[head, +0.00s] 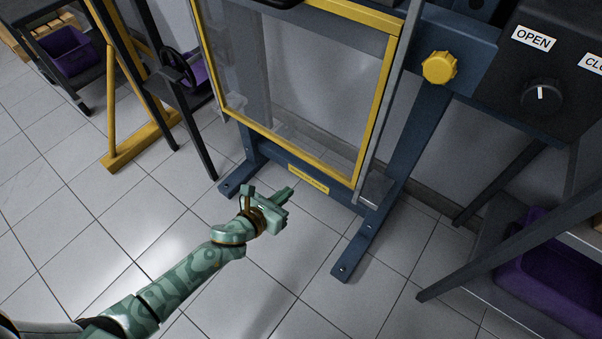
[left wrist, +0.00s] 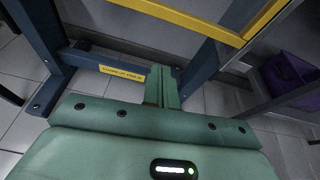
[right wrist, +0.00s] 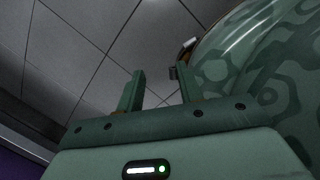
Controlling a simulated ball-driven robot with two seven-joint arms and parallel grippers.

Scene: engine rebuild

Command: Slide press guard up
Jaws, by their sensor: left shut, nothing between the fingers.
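The press guard is a clear panel in a yellow frame (head: 290,150) on the blue press (head: 410,145), in the middle of the head view. Its lower bar hangs above the press's bottom crossbar, which bears a yellow label (head: 308,179). A black handle (head: 277,3) shows at the top edge of the view. My left gripper (head: 287,193) is shut and empty, in front of and below the guard, apart from it. The left wrist view shows its closed fingers (left wrist: 163,84) and the guard's lower bar (left wrist: 180,19). My right gripper (right wrist: 158,88) is open and empty, away from the guard.
A yellow knob (head: 439,68) sits on the press's right side. A dark control box (head: 545,65) with an OPEN label is beyond it. A purple bin (head: 555,280) stands on a rack at lower right. A yellow stand (head: 140,145) is at left. Tiled floor before the press is clear.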

